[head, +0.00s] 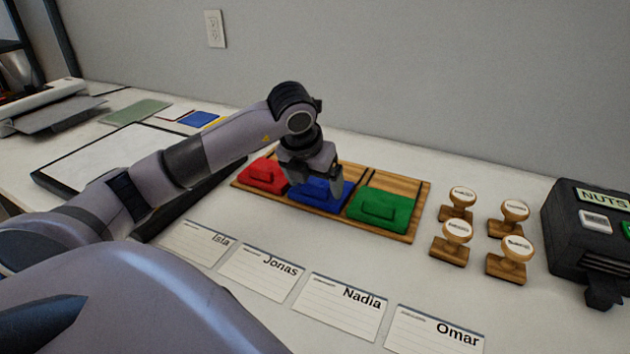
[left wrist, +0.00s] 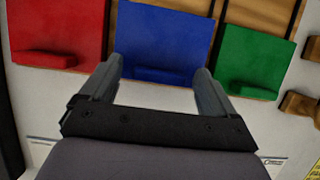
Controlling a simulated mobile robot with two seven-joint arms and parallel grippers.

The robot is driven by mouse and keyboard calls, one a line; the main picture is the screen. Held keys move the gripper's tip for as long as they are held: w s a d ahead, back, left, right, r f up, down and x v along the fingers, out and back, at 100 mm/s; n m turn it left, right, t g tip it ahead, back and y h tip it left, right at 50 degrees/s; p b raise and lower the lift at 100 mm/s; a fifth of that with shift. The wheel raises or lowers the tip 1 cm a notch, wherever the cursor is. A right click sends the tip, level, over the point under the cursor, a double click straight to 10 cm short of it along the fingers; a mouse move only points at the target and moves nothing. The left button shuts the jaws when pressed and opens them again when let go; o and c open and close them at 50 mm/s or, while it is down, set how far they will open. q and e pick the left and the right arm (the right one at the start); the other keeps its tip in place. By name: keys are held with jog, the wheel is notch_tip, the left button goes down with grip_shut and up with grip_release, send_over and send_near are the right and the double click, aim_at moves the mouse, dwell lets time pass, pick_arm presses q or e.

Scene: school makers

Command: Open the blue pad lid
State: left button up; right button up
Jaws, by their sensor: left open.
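The blue pad lid (head: 318,193) sits in the middle of a wooden tray (head: 412,237), between a red lid (head: 264,173) and a green lid (head: 383,209). All three lids lie flat. My left gripper (head: 314,183) is over the blue lid and hides part of it. In the left wrist view the blue lid (left wrist: 163,38) shows beyond the two spread fingers of my left gripper (left wrist: 158,80), with its raised front handle between the fingertips. The fingers are open and nothing is clearly gripped. Whether they touch the handle cannot be told. My right gripper is not in view.
Several wooden stamps (head: 457,232) stand right of the tray, with a dark box marked NUTS (head: 590,235) farther right. Several name cards (head: 343,305) lie in front. A dark-edged board with white paper (head: 110,165) lies left. A wall rises behind.

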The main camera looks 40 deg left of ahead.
aim_at(325, 183)
pick_arm(q)
jog(key=c, duration=1.5)
jog(key=shift+w+a+p, duration=0.25)
jog(key=shift+w+a, duration=0.15)
jog(key=shift+w, duration=0.85)
jog(key=shift+w+a+p, duration=0.2)
jog(key=shift+w+a, duration=0.2)
jog(key=shift+w, duration=0.85)
jog(key=shift+w+a+p, duration=0.25)
jog(key=shift+w+a, duration=0.15)
jog(key=shift+w, duration=0.85)
jog(key=o, duration=1.5)
jog(key=shift+r, duration=0.1)
jog(key=v, duration=0.7)
jog(key=shift+r, duration=0.1)
